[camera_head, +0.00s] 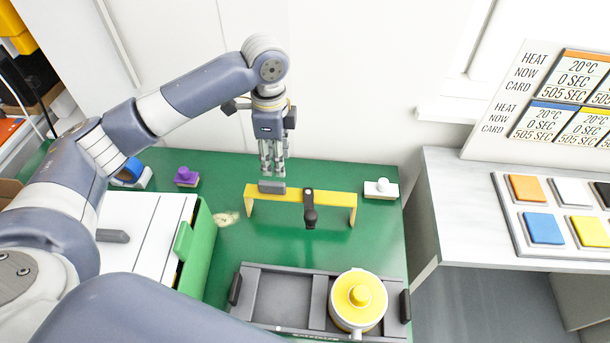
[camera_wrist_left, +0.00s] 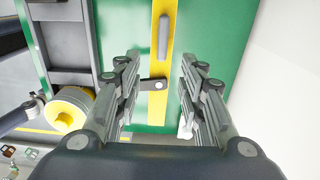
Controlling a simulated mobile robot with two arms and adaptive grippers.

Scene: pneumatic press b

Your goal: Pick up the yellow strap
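The yellow strap (camera_head: 335,199) is a flat bar with legs bent down at both ends, standing on the green table. It carries a grey block-like handle (camera_head: 272,187) near its left end and a black knob (camera_head: 310,208) at its middle. My left gripper (camera_head: 273,172) points down just above and behind the left part of the strap, close to the grey handle. In the left wrist view the left gripper (camera_wrist_left: 160,66) is open and empty, with the strap (camera_wrist_left: 158,115) running between its fingers and the grey handle (camera_wrist_left: 163,37) further off.
A dark tray (camera_head: 280,297) with a yellow-lidded pot (camera_head: 358,300) is in front of the strap. A white block with a knob (camera_head: 381,189) stands right, and a purple-knobbed block (camera_head: 186,177) left. A green-edged box (camera_head: 200,243) is at left. A wall rises behind.

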